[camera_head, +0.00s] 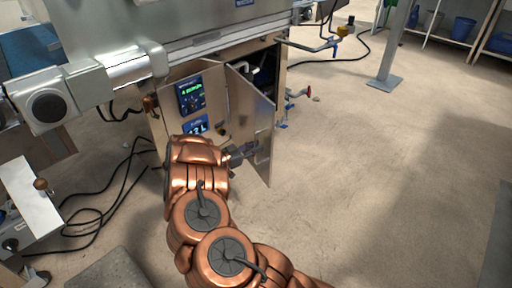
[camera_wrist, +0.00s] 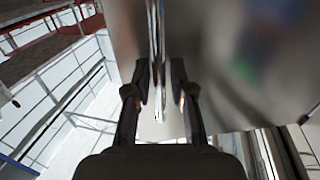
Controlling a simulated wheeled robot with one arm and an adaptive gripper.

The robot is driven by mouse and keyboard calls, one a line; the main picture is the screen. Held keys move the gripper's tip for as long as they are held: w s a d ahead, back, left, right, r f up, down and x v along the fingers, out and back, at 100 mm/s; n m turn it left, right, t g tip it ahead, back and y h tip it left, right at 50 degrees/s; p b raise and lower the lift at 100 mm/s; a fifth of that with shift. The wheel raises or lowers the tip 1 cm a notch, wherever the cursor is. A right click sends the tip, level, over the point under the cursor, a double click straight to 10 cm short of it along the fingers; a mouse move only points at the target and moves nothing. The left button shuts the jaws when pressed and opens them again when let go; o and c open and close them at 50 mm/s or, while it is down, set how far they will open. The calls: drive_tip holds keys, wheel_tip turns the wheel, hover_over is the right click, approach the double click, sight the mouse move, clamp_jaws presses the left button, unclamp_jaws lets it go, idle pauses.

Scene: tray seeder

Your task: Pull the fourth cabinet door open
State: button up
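The cabinet under the machine has a thin metal door (camera_head: 252,112) that stands swung outward, with a dark opening behind its upper part. I cannot tell from the frames which door number it is. My gripper (camera_head: 243,152) is at the lower part of this door, partly hidden by my copper wrist. In the wrist view, the two fingers of my gripper (camera_wrist: 160,90) are apart, one on each side of a narrow shiny vertical metal edge (camera_wrist: 157,40). Contact with that edge is not clear.
A panel with a lit display (camera_head: 190,95) is left of the door. A red-handled valve (camera_head: 304,92) sticks out at the right of the cabinet. Black cables (camera_head: 105,190) lie on the floor at left. The floor to the right (camera_head: 370,180) is clear.

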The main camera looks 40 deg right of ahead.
drive_tip(key=w+a, duration=0.1)
drive_tip(key=a, duration=1)
drive_tip(key=shift+w+a, duration=0.3)
drive_tip(key=shift+w, duration=0.1)
